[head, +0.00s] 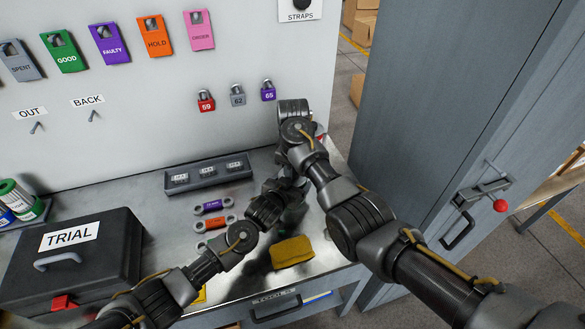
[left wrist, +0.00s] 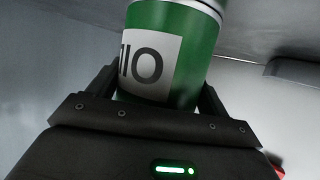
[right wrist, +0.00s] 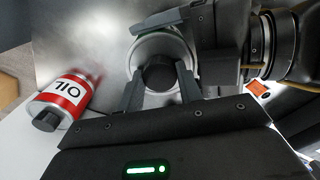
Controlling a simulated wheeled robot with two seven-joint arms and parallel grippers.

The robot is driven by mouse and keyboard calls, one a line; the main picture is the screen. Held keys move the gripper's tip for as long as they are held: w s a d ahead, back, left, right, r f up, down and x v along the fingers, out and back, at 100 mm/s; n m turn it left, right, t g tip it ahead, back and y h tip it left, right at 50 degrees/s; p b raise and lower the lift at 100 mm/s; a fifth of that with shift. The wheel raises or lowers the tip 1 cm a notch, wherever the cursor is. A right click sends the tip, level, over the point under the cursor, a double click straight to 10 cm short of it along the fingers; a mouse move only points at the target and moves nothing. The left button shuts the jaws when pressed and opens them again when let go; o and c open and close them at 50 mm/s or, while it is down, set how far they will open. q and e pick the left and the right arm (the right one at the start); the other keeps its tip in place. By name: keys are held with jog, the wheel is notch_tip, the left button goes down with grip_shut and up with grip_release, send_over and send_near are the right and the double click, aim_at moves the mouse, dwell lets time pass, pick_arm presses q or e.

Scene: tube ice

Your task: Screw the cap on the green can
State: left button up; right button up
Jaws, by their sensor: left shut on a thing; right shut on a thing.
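The green can (left wrist: 196,60), with a white label, is between the fingers of my left gripper (left wrist: 158,85), which is shut on it. In the right wrist view, the can's round silver top (right wrist: 141,58) faces the camera. A black cap (right wrist: 158,78) is over the middle of that top, between the fingertips of my right gripper (right wrist: 160,80), which is shut on it. I cannot tell whether the cap is seated on the thread. In the head view my arms hide most of the can and the cap.
A red oil can (right wrist: 64,98) with a black cap is beside the green can. A yellow-brown cloth (head: 292,252) lies on the bench near its front edge. A black TRIAL case (head: 110,262) stands at left, a dark tray (head: 210,176) at the back.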

jog(key=shift+m, duration=1.2)
jog(key=o, duration=1.1)
jog(key=shift+a+r, duration=0.1)
jog(key=shift+s+r, duration=0.1)
jog(key=shift+r, duration=2.15)
jog(key=shift+c, duration=0.4)
